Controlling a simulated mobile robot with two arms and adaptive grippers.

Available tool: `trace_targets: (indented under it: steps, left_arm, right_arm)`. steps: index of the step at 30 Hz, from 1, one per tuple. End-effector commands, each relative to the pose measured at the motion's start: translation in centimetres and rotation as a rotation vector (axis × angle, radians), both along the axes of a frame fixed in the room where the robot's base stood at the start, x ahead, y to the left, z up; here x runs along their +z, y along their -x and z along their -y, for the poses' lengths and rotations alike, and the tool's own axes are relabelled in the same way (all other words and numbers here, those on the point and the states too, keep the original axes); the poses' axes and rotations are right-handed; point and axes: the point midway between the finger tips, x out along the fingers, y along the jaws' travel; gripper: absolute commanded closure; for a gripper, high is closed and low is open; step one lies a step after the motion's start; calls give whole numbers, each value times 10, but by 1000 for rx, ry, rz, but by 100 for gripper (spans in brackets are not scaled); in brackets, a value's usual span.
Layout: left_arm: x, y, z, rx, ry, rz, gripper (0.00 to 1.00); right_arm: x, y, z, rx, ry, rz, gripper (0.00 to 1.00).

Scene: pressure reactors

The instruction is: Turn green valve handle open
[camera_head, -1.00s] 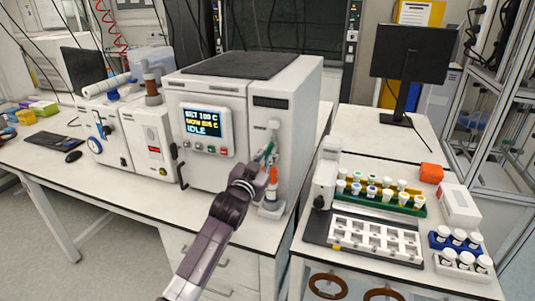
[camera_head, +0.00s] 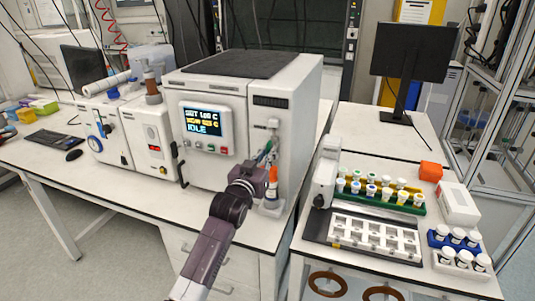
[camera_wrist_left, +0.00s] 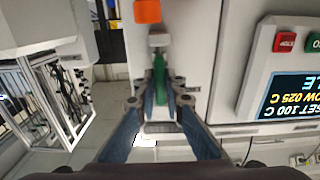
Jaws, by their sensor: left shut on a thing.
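The green valve handle (camera_wrist_left: 159,72) is on the front right side of the white reactor (camera_head: 222,120). In the wrist view it lies between my left gripper's fingers (camera_wrist_left: 162,90), which are closed around it. In the head view my left gripper (camera_head: 263,158) reaches the handle from the front, and its fingers and wrist hide most of the handle. My right gripper is in neither view.
An orange part (camera_head: 272,175) stands close below the handle; an orange block also shows in the wrist view (camera_wrist_left: 147,11). The reactor display (camera_head: 201,120) reads IDLE. A vial rack (camera_head: 380,200) and a white tray (camera_head: 372,238) stand to the right.

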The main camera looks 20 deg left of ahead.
Motion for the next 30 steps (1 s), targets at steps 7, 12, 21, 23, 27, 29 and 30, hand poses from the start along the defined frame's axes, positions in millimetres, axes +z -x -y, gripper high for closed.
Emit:
trace_targets:
  steps: [7, 12, 21, 23, 27, 29, 30]
  left_arm:
    - [-1, 0, 0, -1, 2, -2, 73]
    - [0, 0, 0, -1, 1, -1, 73]
    - [-2, 20, -1, 0, 0, -1, 73]
    - [-2, 31, -1, 0, 0, -1, 73]
    - [-2, 59, -2, 0, 0, -2, 73]
    - [-2, 71, -2, -1, 0, -2, 73]
    - [-2, 79, -3, -1, 0, -3, 73]
  right_arm:
    - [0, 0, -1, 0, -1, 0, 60]
    - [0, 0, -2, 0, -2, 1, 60]
    - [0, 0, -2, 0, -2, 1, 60]
    - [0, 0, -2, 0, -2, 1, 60]
    - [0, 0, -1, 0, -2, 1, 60]
    - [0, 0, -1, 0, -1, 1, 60]
    - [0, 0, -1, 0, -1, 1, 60]
